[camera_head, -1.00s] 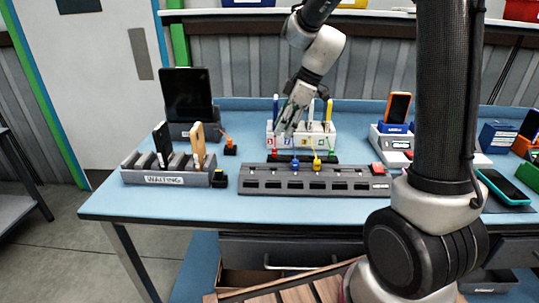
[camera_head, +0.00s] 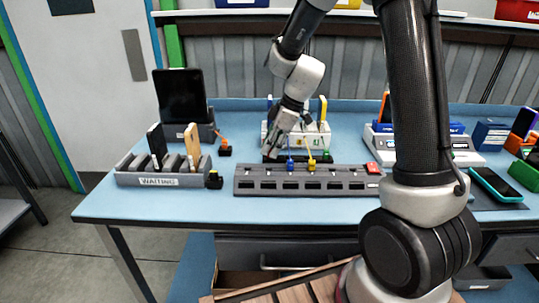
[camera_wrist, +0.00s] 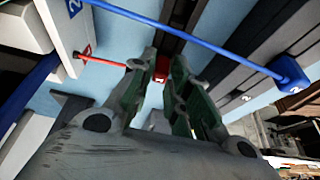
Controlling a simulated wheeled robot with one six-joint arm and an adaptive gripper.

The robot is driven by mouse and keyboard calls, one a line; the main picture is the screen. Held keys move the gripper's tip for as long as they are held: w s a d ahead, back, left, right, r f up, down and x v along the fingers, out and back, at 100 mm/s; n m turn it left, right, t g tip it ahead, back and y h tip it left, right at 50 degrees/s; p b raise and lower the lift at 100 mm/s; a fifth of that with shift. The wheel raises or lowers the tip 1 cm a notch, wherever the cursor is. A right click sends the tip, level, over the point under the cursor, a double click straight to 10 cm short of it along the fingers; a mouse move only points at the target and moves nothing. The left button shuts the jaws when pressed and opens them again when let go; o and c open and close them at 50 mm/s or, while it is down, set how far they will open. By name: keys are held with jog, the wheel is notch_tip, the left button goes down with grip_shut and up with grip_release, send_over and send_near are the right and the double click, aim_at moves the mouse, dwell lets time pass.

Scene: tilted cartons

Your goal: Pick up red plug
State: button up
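The red plug (camera_wrist: 160,70) shows in the wrist view beyond and between my fingertips, partly hidden by the fingers. Its red cable (camera_wrist: 103,61) runs in from the left. My gripper (camera_wrist: 163,64) is open, with a gap between its two fingers. In the head view my gripper (camera_head: 270,152) points down at the left end of the dark plug row behind the grey slotted strip (camera_head: 245,182). It covers most of the red plug there. Whether the fingers touch the plug cannot be told.
The blue plug (camera_head: 290,164) and yellow plug (camera_head: 311,164) stand just right of my gripper; the blue one (camera_wrist: 290,73) and its cable cross the wrist view. A white numbered box (camera_head: 312,137) is behind. The WAITING rack (camera_head: 160,181) stands left.

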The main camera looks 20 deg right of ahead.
grip_shut()
notch_tip(320, 180, up, 10)
dwell(0.3)
jog(key=shift+r, duration=0.8)
dwell(0.5)
notch_tip(320, 180, up, 3)
jog(key=shift+f, duration=0.1)
dwell(0.4)
send_over(271, 149)
jog(key=shift+f, duration=2.95)
